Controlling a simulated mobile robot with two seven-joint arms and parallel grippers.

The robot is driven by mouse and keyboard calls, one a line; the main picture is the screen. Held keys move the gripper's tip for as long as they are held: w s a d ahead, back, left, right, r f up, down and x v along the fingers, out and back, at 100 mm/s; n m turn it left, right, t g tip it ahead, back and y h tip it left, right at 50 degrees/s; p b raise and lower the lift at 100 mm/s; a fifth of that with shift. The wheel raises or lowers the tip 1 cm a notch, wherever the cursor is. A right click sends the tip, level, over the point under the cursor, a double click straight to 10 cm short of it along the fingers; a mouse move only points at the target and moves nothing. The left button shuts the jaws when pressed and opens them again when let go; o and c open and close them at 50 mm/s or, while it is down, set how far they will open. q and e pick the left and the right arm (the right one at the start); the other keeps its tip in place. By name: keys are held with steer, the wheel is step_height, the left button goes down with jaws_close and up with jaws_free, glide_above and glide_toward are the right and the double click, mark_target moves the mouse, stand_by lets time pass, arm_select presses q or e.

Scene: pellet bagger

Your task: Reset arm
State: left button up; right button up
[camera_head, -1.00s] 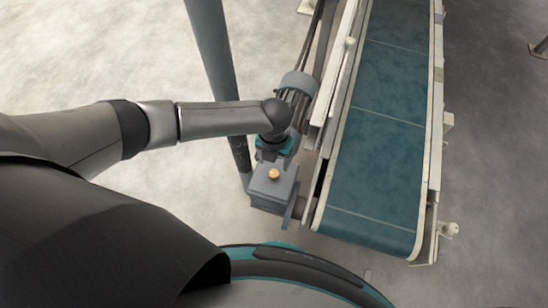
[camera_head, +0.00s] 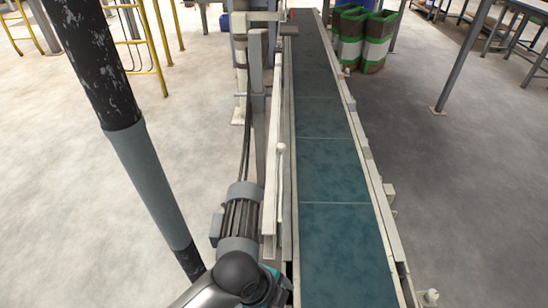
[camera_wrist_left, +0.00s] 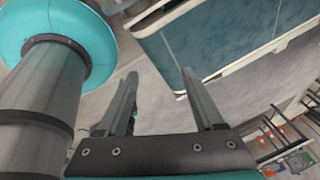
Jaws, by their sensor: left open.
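My left arm comes in at the bottom edge of the head view, with its dark wrist joint (camera_head: 240,274) and a teal part in sight just below a grey ribbed motor (camera_head: 241,215). Its fingers are outside the head view. In the left wrist view my left gripper (camera_wrist_left: 158,76) shows two dark fingers spread apart with nothing between them. The blue-green conveyor belt (camera_wrist_left: 215,35) lies beyond the fingers there. My right gripper is in neither view.
The long conveyor (camera_head: 330,180) runs away from me, with pale side rails. A grey post (camera_head: 150,175) stands to the left of the motor. Green-and-white sacks (camera_head: 365,38) stand at the back right. Yellow frames (camera_head: 130,40) stand at the back left.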

arm_select(q)
steer(key=s+a+r+n+t+y, duration=0.1)
steer(key=s+a+r+n+y, duration=0.15)
steer(key=a+n, duration=0.75)
steer(key=s+a+r+n+t+y, duration=0.1)
steer(key=s+a+r+n, duration=0.3)
steer(key=a+n, duration=0.55)
step_height(320, 180, down, 22)
steer(key=f+n, duration=0.1)
steer(key=n, duration=0.1)
steer(key=s+a+f+g, duration=0.1)
steer(key=s+a+f, duration=0.3)
steer(key=s+f, duration=0.7)
steer(key=shift+s+a+f+m+y, duration=0.35)
steer(key=shift+s+f+y, duration=0.1)
steer(key=shift+f, duration=0.15)
